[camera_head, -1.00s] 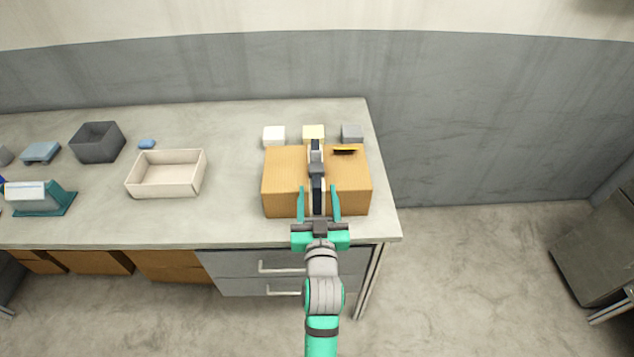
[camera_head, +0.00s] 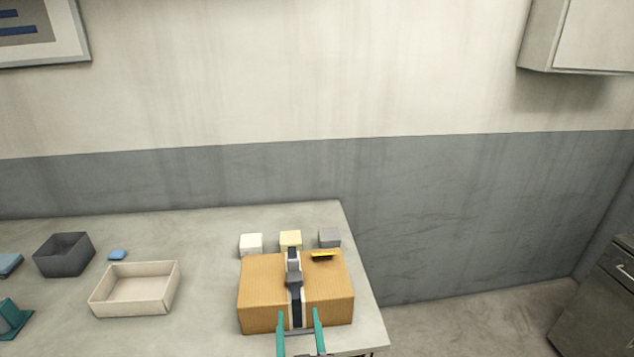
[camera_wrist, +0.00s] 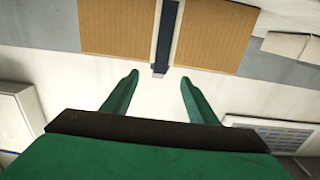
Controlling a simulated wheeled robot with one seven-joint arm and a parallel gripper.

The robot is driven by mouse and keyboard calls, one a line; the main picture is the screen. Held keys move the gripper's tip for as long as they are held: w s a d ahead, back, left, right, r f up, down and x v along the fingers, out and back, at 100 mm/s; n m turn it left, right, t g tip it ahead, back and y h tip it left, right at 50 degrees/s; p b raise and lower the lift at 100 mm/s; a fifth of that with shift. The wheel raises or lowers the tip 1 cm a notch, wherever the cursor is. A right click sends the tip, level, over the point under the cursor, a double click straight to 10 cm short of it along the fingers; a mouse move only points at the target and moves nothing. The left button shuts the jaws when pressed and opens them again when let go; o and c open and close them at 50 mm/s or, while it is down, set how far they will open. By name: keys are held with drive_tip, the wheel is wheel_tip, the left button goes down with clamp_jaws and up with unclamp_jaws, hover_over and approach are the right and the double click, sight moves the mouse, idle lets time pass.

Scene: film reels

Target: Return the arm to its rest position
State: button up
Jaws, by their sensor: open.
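My gripper (camera_head: 301,318) is open and empty at the bottom of the head view, its two teal fingers apart in front of the near face of a wooden box (camera_head: 262,290). In the wrist view, the open green fingers (camera_wrist: 158,82) have nothing between them, and the wooden box (camera_wrist: 215,38) lies beyond the tips. A dark and white strip piece (camera_head: 295,305) runs over the middle of the box. Most of my arm is out of the head view.
White, yellow and grey blocks (camera_head: 329,237) stand behind the box. A cream tray (camera_head: 103,305), a dark grey bin (camera_head: 50,262) and a small blue piece (camera_head: 117,255) are at left on the worktop (camera_head: 205,265). A wall cabinet (camera_head: 580,40) hangs upper right.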

drive_tip(key=s+d+f+m+g+h, duration=0.15)
drive_tip(key=s+f, duration=0.25)
drive_tip(key=s, duration=0.5)
drive_tip(key=s+d+f, duration=0.2)
drive_tip(key=s+f, duration=0.3)
drive_tip(key=s, duration=0.3)
drive_tip(key=s+d+f+h, duration=0.1)
drive_tip(key=s+f, duration=0.3)
drive_tip(key=s, duration=0.5)
drive_tip(key=s+d+r, duration=0.1)
drive_tip(key=s, duration=1)
drive_tip(key=shift+s+r+g, duration=0.25)
drive_tip(key=shift+g, duration=0.2)
drive_tip(key=shift+d, duration=0.1)
